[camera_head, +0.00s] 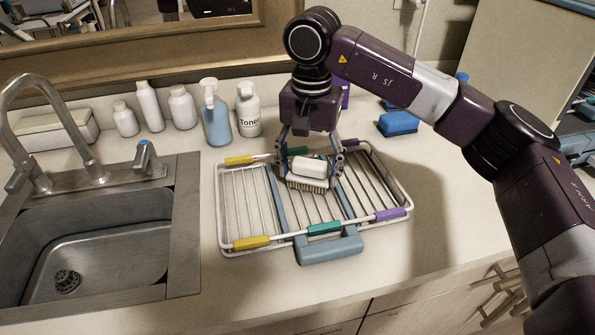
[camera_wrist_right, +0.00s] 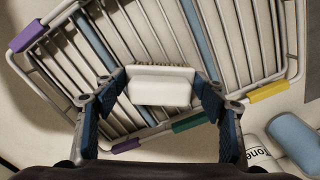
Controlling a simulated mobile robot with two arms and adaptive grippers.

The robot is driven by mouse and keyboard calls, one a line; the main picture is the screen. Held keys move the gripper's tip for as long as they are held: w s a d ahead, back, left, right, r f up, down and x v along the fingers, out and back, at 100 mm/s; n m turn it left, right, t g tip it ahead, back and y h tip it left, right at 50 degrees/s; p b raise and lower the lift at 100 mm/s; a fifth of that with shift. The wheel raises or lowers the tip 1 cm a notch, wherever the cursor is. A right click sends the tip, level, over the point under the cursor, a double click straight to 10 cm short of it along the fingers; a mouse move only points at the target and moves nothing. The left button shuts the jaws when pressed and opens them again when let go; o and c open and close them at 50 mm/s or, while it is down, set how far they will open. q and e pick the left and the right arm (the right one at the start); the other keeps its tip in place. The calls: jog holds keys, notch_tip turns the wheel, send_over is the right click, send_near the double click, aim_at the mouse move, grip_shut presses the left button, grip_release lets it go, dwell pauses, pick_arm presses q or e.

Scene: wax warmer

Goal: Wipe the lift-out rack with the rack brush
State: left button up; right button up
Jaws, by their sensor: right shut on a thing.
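The lift-out rack (camera_head: 250,240) lies on the counter right of the sink. It is a white wire frame with blue bars, a blue front handle and yellow, green and purple sleeves. My right gripper (camera_head: 309,165) is shut on the rack brush (camera_head: 308,168), a white block with bristles pointing down. The brush is over the middle section of the rack; I cannot tell whether its bristles touch the wires. In the right wrist view the brush (camera_wrist_right: 161,86) sits between the blue finger pads, with the rack (camera_wrist_right: 235,45) behind it. My left gripper is not in view.
A steel sink (camera_head: 100,250) with a faucet (camera_head: 50,110) is at the left. Several bottles, including a blue pump bottle (camera_head: 215,120) and a toner bottle (camera_head: 248,115), stand behind the rack. A blue object (camera_head: 398,123) lies at the back right. The counter right of the rack is clear.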

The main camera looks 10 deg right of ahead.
aim_at(328, 172)
jog(key=shift+d, duration=0.25)
jog(key=shift+w+d, duration=0.2)
jog(key=shift+d, duration=1.8)
jog(key=shift+a, duration=0.15)
jog(key=shift+s+a, duration=0.2)
jog(key=shift+a, duration=1.85)
jog(key=shift+s+a+p, duration=0.15)
jog(key=shift+a+p, duration=0.2)
jog(key=shift+a, duration=1.8)
